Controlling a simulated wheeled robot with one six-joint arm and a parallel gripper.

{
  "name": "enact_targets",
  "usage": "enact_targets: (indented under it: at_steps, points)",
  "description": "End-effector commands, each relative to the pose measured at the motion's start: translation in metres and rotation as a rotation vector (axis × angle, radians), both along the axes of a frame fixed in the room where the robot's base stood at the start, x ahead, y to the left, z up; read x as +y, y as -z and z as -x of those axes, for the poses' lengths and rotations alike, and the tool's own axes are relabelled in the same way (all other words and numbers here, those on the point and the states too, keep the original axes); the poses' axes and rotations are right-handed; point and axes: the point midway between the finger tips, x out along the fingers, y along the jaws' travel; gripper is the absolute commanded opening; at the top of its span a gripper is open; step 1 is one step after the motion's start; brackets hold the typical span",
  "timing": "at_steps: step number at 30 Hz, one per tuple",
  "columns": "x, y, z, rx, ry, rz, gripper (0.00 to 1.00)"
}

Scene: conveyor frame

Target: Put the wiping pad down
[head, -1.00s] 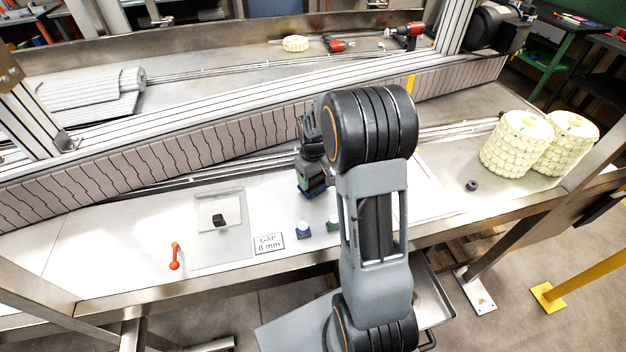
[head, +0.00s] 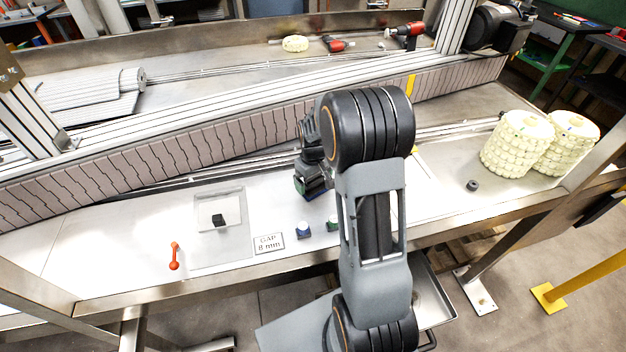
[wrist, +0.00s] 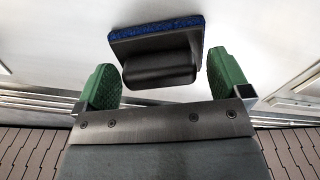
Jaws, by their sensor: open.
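The wiping pad (wrist: 155,30) has a blue fibrous layer under a black body with a black grip (wrist: 160,68). In the wrist view it lies ahead of my gripper (wrist: 164,82), with its grip between the two green fingertips. The fingers are open, with a clear gap on each side of the grip. In the head view my gripper (head: 312,188) is low over the steel table, left of my arm. It is small and dark there, and I cannot make out the pad clearly.
A clear tray (head: 235,195) with a small black block (head: 219,221) is at the left. An orange tool (head: 175,256), a "GAP 8 mm" sign (head: 268,243) and a small blue-topped item (head: 303,230) lie nearby. The belt (head: 150,160) runs behind. Cream rolls (head: 517,145) stand at right.

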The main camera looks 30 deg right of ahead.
Motion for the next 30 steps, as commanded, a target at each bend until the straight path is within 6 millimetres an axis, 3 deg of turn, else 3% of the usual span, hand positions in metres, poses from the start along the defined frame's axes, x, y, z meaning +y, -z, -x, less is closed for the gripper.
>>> enact_targets:
  at_steps: [5, 18, 25, 30]
  points:
    - [0.000, -0.015, -0.001, -0.003, 0.000, 0.000, 0.95]
    - [0.000, -0.095, 0.000, -0.002, 0.000, 0.001, 0.95]
    - [0.001, -0.119, 0.001, -0.002, 0.001, 0.001, 0.95]
    - [0.021, -0.140, 0.024, -0.043, 0.026, 0.007, 0.95]
